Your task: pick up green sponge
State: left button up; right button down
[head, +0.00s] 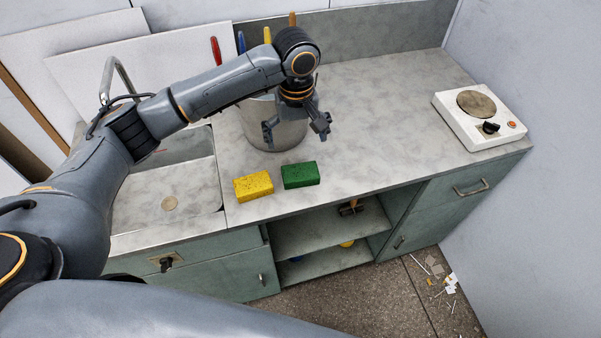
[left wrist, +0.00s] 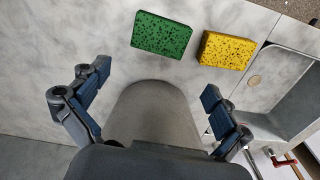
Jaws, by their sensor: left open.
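The green sponge (head: 300,175) lies flat on the counter near its front edge, and it also shows in the left wrist view (left wrist: 161,34). The yellow sponge (head: 253,186) lies just to its left in the head view, with a small gap between them. My left gripper (head: 297,131) is open and empty. It hangs above the counter, behind the green sponge and in front of the metal pot. In the left wrist view its two fingers (left wrist: 152,101) are spread wide, with the green sponge beyond them. My right gripper is in neither view.
A grey metal pot (head: 258,127) stands close behind my left gripper, with colored handles near it. A sink (head: 168,193) is at the left. A white hotplate (head: 464,125) is at the right. The counter (head: 390,130) between the pot and hotplate is clear. Open shelves are below.

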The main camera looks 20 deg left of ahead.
pick_arm(q)
send_over(299, 165)
notch_tip(299, 165, down, 5)
jog(key=shift+s+a+r, duration=0.15)
jog(key=shift+f+p, duration=0.9)
jog(key=shift+f, duration=1.8)
jog(key=c, duration=0.7)
